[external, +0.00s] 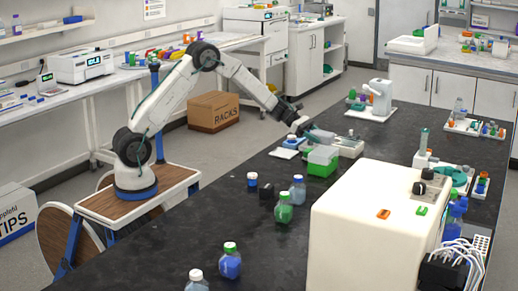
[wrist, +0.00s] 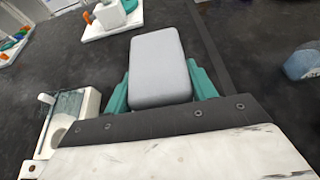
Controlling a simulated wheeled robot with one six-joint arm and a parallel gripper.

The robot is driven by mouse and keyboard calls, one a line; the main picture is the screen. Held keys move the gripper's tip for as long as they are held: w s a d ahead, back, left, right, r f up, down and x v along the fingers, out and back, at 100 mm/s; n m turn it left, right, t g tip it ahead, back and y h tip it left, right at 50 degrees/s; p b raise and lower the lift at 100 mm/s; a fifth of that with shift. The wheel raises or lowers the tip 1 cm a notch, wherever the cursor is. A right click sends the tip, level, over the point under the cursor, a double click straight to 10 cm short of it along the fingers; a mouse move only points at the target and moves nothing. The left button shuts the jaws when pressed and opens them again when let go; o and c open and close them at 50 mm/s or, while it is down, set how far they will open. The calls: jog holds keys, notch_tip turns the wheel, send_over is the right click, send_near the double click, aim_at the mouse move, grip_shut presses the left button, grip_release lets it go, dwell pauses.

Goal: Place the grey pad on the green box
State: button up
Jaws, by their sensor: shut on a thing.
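My gripper (wrist: 160,90) is shut on the grey pad (wrist: 160,68), a smooth rounded block held between two teal fingers in the wrist view. In the external view my gripper (external: 308,128) is at the end of the outstretched arm, with the grey pad (external: 322,135) at its tip. The green box (external: 322,164), with a pale top part, stands on the black bench just below the gripper. The pad appears above the box's far side; the exact gap cannot be told. The green box does not show in the wrist view.
A pale tray device (external: 347,147) stands right beside the green box. A blue-and-white item (external: 293,143) lies at its left. Bottles (external: 284,208) and a large cream machine (external: 365,225) stand nearer the camera. A white device (external: 375,102) stands behind.

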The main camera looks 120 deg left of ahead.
aim_at(321, 150)
jog(key=shift+w+a, duration=0.35)
jog(key=shift+w, duration=0.2)
jog(key=shift+w+a+f, duration=0.1)
jog(key=shift+f, duration=0.8)
jog(key=shift+w+a+f, duration=0.1)
jog(key=shift+f, duration=0.8)
jog(key=shift+f, duration=0.2)
jog(key=o, duration=1)
jog(key=shift+s+r, duration=0.3)
jog(key=shift+r, duration=0.05)
jog(key=v, duration=1.1)
jog(key=shift+s+r, duration=0.1)
jog(key=shift+s, duration=0.05)
